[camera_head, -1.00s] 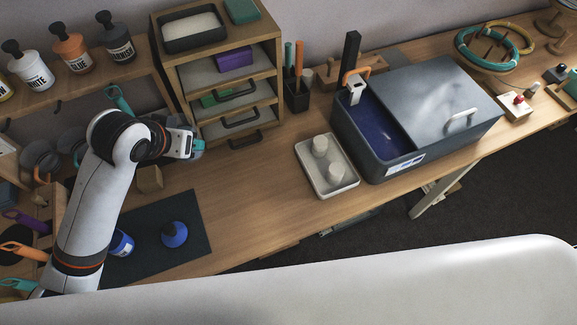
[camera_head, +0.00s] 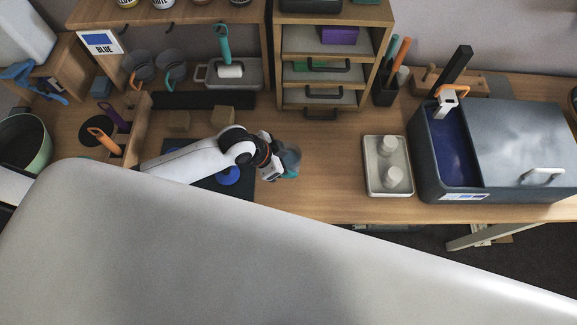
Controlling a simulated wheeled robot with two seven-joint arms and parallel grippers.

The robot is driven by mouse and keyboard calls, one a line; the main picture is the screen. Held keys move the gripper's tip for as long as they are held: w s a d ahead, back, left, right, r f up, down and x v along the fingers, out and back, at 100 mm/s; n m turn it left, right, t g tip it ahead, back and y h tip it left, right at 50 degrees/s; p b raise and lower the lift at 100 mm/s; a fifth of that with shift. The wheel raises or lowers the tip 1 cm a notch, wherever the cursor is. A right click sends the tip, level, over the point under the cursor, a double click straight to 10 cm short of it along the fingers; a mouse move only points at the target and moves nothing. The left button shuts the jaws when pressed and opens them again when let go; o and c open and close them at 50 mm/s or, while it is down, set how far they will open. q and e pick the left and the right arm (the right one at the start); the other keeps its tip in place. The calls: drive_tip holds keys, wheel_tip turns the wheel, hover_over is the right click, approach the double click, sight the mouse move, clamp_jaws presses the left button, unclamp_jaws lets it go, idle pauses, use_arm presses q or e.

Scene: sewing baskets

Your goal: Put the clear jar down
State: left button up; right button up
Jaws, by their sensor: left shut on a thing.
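My left gripper (camera_head: 283,165) hangs over the wooden bench, just right of the dark mat. It is seen from above and behind, so its fingers are mostly hidden. It is shut on a small greyish, see-through thing (camera_head: 290,153), which looks like the clear jar. Teal shows at the fingertips. I cannot tell whether the jar touches the bench. My right gripper is out of view.
The dark mat (camera_head: 208,187) holds a blue round item (camera_head: 228,176), partly behind my arm. A pale tray (camera_head: 388,185) with two white pieces and a grey-blue basin (camera_head: 432,182) stand to the right. Bare bench lies between gripper and tray.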

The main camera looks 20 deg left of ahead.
use_arm(q)
wheel_tip(320, 180, down, 5)
drive_tip(key=shift+r, duration=0.15)
drive_tip(key=shift+f, duration=0.25)
drive_tip(key=shift+f, duration=0.1)
drive_tip(key=o, duration=1.1)
drive_tip(key=v, duration=1.2)
